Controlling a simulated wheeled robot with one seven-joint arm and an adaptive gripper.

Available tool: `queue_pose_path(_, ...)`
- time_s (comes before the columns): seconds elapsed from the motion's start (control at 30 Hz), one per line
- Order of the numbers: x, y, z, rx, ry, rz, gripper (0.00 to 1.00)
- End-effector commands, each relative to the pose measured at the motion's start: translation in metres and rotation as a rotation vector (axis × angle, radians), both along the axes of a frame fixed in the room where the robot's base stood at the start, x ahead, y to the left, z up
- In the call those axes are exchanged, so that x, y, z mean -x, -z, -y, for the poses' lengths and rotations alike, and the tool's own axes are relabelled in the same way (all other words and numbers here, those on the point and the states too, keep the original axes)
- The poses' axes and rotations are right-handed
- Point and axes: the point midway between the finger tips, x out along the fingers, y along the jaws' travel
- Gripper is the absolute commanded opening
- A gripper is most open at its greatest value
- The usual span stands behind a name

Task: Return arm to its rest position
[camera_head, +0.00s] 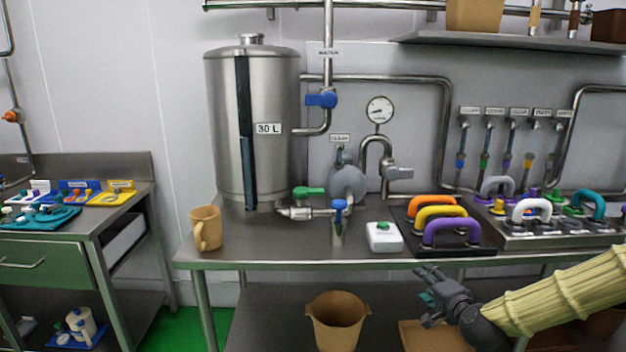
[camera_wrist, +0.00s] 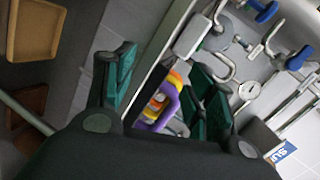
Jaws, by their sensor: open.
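My gripper (camera_head: 430,292) is in front of the steel table's front edge, below the level of its top, at the lower right of the head view. My arm, in a pale yellow ribbed sleeve, reaches in from the right edge. In the wrist view my gripper (camera_wrist: 160,85) shows two green-padded fingers spread apart with nothing between them touching the pads. Beyond the fingers, the purple handle (camera_wrist: 160,110) and the table edge show at a distance. The same purple handle (camera_head: 452,231) stands on a dark tray in the head view.
The steel table (camera_head: 290,245) holds a tan mug (camera_head: 205,228), a tank (camera_head: 225,130), a white box with a green button (camera_head: 383,237) and a dark tray (camera_head: 455,248). A tan bucket (camera_head: 337,320) is below. A side table (camera_head: 130,200) with colored parts stands left, with green floor between.

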Motion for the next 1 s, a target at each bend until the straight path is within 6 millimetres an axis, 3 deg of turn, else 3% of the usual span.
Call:
queue_pose_path(0.2, 0.056, 0.093, -0.042, 0.183, -0.140, -0.204, 0.55)
queue_pose_path(0.5, 0.164, 0.202, -0.077, 0.418, -0.364, -0.472, 0.55)
queue_pose_path(0.8, 0.292, 0.276, -0.088, 0.630, -0.623, -0.718, 0.55)
queue_pose_path(1.0, 0.381, 0.303, -0.085, 0.755, -0.810, -0.865, 0.55)
